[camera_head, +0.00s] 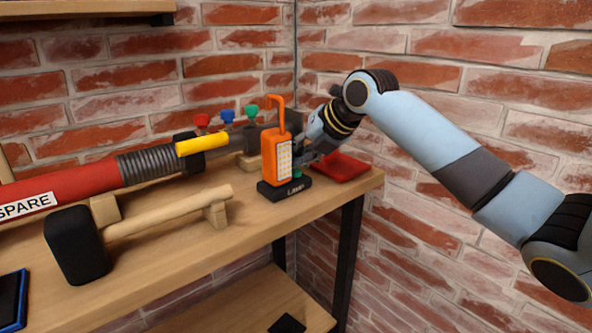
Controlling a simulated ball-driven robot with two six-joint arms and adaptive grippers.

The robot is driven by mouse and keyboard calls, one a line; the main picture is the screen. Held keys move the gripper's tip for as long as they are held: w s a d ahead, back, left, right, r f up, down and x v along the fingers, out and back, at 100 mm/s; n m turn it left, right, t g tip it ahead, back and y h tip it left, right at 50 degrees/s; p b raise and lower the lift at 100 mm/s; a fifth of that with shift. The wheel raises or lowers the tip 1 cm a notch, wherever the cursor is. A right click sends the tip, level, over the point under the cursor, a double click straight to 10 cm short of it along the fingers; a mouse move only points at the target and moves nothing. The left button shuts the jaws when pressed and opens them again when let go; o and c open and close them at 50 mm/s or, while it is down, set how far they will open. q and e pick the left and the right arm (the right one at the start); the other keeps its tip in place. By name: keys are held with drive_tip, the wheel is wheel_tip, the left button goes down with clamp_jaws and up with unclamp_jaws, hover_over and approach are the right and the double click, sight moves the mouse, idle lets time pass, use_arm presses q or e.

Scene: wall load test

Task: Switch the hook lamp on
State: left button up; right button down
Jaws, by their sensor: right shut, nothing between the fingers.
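The hook lamp (276,158) is orange, with a white light panel on its front and a hook on top. It stands upright on a black base labelled "LAMP" (284,190) near the right end of the wooden bench. My right gripper (302,165) is at the lamp's right side, with its fingertips close to the lamp and partly hidden. It is shut with nothing held. Whether it touches the lamp, I cannot tell. No switch can be made out. My left gripper is not in view.
A mallet (78,246) rests on wooden supports at the front left. Behind it lies a red cylinder marked "SPARE" (60,190) with a yellow handle (203,144). A red tray (341,167) is right of the lamp. Brick walls close off the back and right.

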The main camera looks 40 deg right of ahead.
sight(298, 170)
idle(0.5)
drive_tip(key=shift+f, duration=0.45)
drive_tip(key=shift+r+p, duration=0.3)
drive_tip(key=shift+r, duration=0.15)
wheel_tip(298, 170, up, 6)
drive_tip(key=p, duration=0.5)
drive_tip(key=shift+r, duration=0.1)
